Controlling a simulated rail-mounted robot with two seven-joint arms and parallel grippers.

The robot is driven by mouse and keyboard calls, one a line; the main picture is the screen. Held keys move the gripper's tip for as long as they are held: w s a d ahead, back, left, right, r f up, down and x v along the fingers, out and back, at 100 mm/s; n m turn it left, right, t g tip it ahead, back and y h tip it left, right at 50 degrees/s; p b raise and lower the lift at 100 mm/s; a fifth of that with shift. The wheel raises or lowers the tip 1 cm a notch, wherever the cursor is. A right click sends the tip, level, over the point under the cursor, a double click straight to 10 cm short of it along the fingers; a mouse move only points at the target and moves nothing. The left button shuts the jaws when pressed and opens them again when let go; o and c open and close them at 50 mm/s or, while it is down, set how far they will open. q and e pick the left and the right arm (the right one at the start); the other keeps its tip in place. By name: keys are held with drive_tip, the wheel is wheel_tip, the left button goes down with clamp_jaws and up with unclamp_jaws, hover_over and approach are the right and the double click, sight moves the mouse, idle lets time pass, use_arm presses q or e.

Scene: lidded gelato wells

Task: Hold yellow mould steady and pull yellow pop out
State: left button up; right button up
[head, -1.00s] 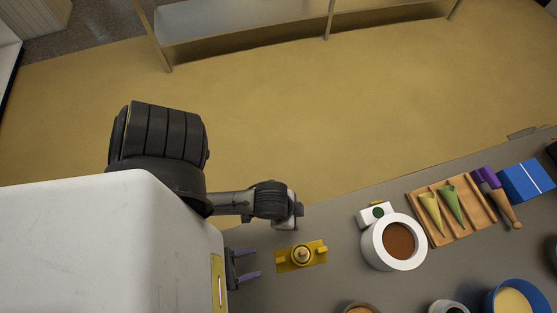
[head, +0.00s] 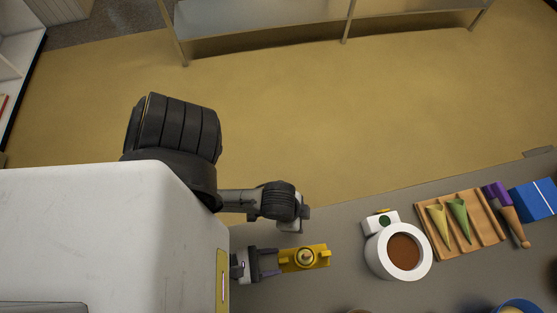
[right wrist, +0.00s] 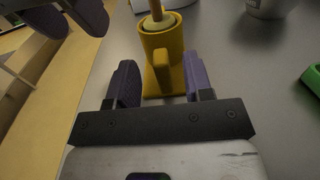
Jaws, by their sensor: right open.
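The yellow mould (head: 320,258) stands on the grey counter, with a yellow base plate under its round cup. The yellow pop (head: 305,257) sits in the cup, its stick pointing up. Both show in the right wrist view, the mould (right wrist: 163,45) below and the pop (right wrist: 160,21) in its top. My right gripper (head: 279,262) is open at the mould's left end; its purple fingers lie on either side of the mould in the right wrist view. My left gripper (right wrist: 66,18) is above and beside the mould, fingers apart and empty; its fingers are hidden in the head view.
Right of the mould is a white round tub (head: 373,253) of brown contents, with a small white box (head: 377,226) behind it. A wooden tray (head: 482,237) holds a yellow and a green cone. A blue box (head: 535,198) is far right. Counter between mould and tub is clear.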

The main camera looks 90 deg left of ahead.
use_arm(q)
drive_tip(key=shift+a+r, duration=0.1)
drive_tip(key=shift+r, duration=0.15)
use_arm(e)
drive_tip(key=shift+w, duration=1)
drive_tip(key=shift+c, duration=0.2)
use_arm(q)
drive_tip(key=shift+d, duration=0.2)
use_arm(e)
drive_tip(key=c, duration=0.6)
clamp_jaws()
unclamp_jaws()
use_arm(q)
drive_tip(key=shift+a, duration=0.1)
use_arm(e)
clamp_jaws()
use_arm(q)
drive_tip(key=shift+a, duration=0.1)
